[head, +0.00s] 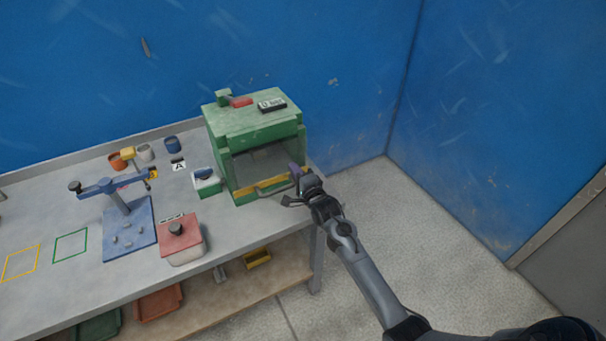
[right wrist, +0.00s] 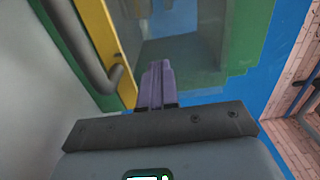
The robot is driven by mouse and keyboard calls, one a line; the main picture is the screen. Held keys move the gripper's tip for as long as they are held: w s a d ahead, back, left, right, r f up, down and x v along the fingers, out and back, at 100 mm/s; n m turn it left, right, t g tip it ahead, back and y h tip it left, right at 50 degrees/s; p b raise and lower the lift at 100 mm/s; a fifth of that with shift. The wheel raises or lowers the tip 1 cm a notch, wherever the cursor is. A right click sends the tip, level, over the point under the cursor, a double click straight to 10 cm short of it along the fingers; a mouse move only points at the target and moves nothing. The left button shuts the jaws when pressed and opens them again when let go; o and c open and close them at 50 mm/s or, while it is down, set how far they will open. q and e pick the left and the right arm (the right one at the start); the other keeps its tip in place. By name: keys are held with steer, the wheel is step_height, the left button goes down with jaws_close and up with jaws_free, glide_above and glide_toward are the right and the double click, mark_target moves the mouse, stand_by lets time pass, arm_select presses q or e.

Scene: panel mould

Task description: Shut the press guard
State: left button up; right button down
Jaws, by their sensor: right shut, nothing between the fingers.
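The press (head: 255,128) is a green box at the right end of the bench. Its guard (head: 262,160) is a see-through panel across the front opening, with a yellow bar (head: 270,184) low at the front. A grey handle (head: 277,189) is on the bar; it also shows at the left of the right wrist view (right wrist: 88,55). My right gripper (head: 294,170) is at the front right of the guard. Its purple fingers (right wrist: 156,86) are together and empty, beside the yellow bar and apart from the handle. Whether they touch the panel, I cannot tell. My left gripper is not in view.
A red box with a black knob (head: 180,238), a small green-and-white box (head: 206,183) and a blue stand (head: 126,225) are left of the press. Cups (head: 145,152) stand behind. Bins (head: 158,303) are on the lower shelf. The floor (head: 380,215) right of the bench is clear.

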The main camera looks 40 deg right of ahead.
steer(key=s+a+f+n+y+p, duration=0.1)
steer(key=s+a+f, duration=0.15)
steer(key=s, duration=0.55)
steer(key=s+a+f+p, duration=0.1)
steer(key=s+a+f, duration=0.1)
steer(key=s+a, duration=0.35)
steer(key=s+a+f+n+g+y, duration=0.3)
steer(key=s+a+n+g+y, duration=0.15)
steer(key=s+a+n, duration=0.55)
steer(key=s+a+n+g, duration=0.4)
steer(key=s+n+g, duration=0.15)
steer(key=s, duration=0.25)
steer(key=s+a+n+g, duration=0.4)
steer(key=s+n, duration=0.2)
steer(key=s, duration=0.2)
arm_select(q)
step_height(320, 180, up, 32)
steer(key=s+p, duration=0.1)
steer(key=p, duration=2.8)
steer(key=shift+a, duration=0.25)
arm_select(e)
step_height(320, 180, up, 30)
steer(key=shift+n, duration=0.35)
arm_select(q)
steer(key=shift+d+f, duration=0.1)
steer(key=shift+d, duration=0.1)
arm_select(e)
steer(key=shift+d+f, duration=0.1)
